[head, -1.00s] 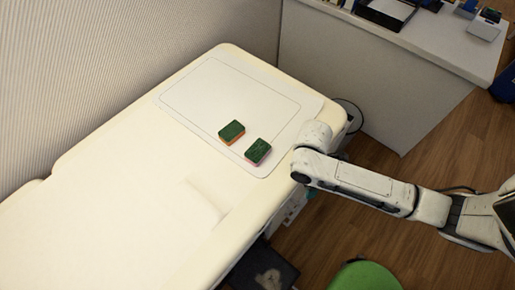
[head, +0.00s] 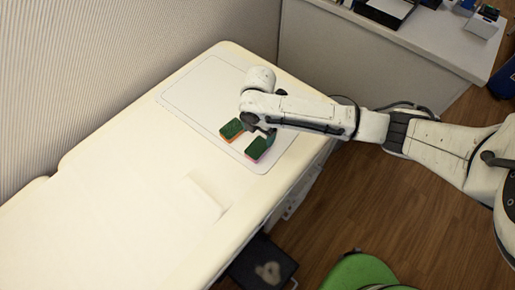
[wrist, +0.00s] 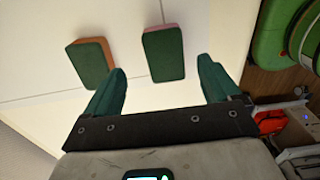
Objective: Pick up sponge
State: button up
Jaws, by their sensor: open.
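Two green-topped sponges lie on the white board (head: 190,92) on the long cream table. One sponge has an orange lower layer (head: 231,130); the other has a pink one (head: 258,148). My gripper (head: 261,130) is over the board close to both sponges, and my arm partly covers this area in the head view. In the wrist view my gripper (wrist: 162,70) is open and empty. The pink-edged sponge (wrist: 164,54) shows ahead, between the lines of the two green fingers. The orange-edged sponge (wrist: 91,62) lies left, beyond the left finger.
The table's left part (head: 110,200) is clear. A ribbed wall (head: 100,70) runs along its far side. A white counter (head: 440,45) with small items stands at the back right. A green round seat (head: 360,272) and a dark box (head: 262,262) are on the floor in front.

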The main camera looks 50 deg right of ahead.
aim_at(260, 144)
jog(key=f, duration=0.7)
jog(key=shift+s+f+p, duration=0.1)
jog(key=shift+s+p, duration=0.2)
jog(key=shift+s, duration=0.05)
jog(key=c, duration=1)
